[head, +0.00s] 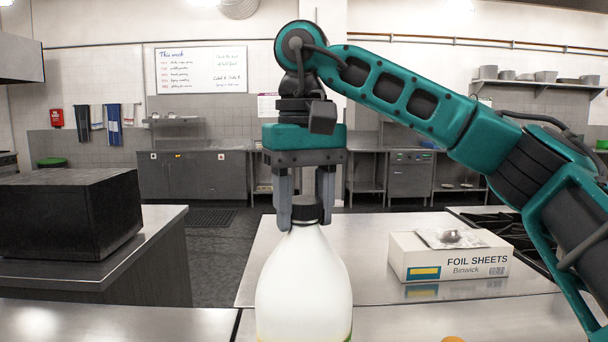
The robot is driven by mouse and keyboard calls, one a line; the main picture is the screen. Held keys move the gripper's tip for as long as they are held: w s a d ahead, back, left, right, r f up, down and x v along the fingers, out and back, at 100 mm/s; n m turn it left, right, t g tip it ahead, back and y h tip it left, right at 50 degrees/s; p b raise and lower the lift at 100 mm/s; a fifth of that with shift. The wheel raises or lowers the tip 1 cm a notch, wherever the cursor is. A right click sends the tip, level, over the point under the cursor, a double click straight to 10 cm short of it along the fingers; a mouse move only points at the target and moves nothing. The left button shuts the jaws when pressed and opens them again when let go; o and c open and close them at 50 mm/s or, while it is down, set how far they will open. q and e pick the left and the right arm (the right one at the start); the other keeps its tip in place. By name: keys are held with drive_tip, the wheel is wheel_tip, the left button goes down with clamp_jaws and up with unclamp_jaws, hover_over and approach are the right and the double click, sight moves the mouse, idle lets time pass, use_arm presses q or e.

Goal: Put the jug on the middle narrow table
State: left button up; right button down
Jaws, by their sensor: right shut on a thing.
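The jug is a white bottle (304,285) with a black cap (306,209), upright in the lower middle of the head view. My right gripper (306,205) comes down from above and is shut on the jug's cap and neck. The jug's bottom is cut off by the lower picture edge, so I cannot tell whether it touches the surface below. A steel table (380,290) extends behind and to the right of the jug. I cannot tell which surface is the middle narrow table. My left gripper is not in view.
A foil sheets box (450,258) with a small packet (450,238) on top stands on the steel table at right, near a stove (500,225). A black box (70,215) sits on the left counter. The steel at front left (110,320) is clear.

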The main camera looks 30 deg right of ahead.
sight(304, 256)
drive_tip(key=shift+f+b, duration=0.4)
drive_tip(key=shift+f, duration=1.1)
drive_tip(key=shift+f+b, duration=0.55)
drive_tip(key=shift+f, duration=1.2)
drive_tip(key=c, duration=0.9)
unclamp_jaws()
drive_tip(key=shift+f, duration=0.35)
drive_tip(key=o, duration=0.4)
drive_tip(key=shift+s, duration=0.1)
drive_tip(key=shift+r, duration=0.15)
wheel_tip(304, 256, up, 6)
drive_tip(key=shift+f+p, duration=0.15)
drive_tip(key=shift+p, duration=0.85)
drive_tip(key=shift+r, duration=3.15)
